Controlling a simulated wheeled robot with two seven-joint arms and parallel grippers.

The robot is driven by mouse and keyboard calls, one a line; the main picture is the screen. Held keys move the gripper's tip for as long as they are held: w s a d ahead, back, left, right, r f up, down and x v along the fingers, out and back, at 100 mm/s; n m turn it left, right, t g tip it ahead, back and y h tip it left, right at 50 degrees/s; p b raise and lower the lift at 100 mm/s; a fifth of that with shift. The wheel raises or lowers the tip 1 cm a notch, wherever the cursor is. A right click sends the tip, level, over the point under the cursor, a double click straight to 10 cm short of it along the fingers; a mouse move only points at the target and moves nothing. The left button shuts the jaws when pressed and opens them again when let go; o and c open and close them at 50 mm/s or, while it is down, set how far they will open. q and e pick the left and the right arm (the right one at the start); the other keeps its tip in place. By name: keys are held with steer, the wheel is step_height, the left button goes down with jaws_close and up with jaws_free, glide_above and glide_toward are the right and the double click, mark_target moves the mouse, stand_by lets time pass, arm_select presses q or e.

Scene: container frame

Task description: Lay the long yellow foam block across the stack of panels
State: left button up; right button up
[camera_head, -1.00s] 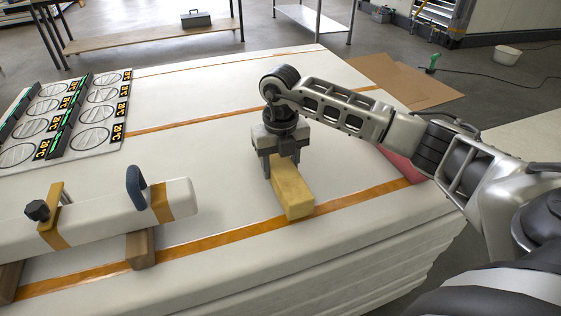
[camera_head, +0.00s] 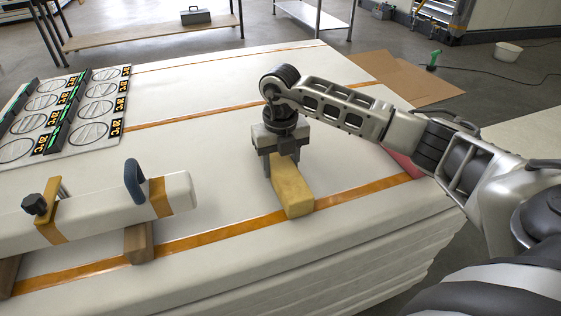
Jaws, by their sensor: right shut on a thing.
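The long yellow foam block (camera_head: 291,190) lies on top of the stack of panels (camera_head: 230,194), right of the middle of the view. Its near end reaches the near orange strap; its far end is hidden under my right gripper. My right gripper (camera_head: 281,167) points down from above and is shut on the block. I cannot tell whether the block's underside fully touches the top panel. The stack is white, with several panel edges showing at its near right side. My left gripper is not in view.
A white beam (camera_head: 100,214) with a dark handle (camera_head: 134,181) rests on wooden blocks (camera_head: 139,243) at the left. A board with round gauges (camera_head: 68,112) lies at the far left. A red piece (camera_head: 405,164) sits at the right edge. The panel middle is clear.

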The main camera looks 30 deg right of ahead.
mark_target(281, 161)
steer(key=shift+f, duration=0.15)
steer(key=o, duration=1)
step_height(281, 161, up, 16)
steer(key=shift+s, duration=0.1)
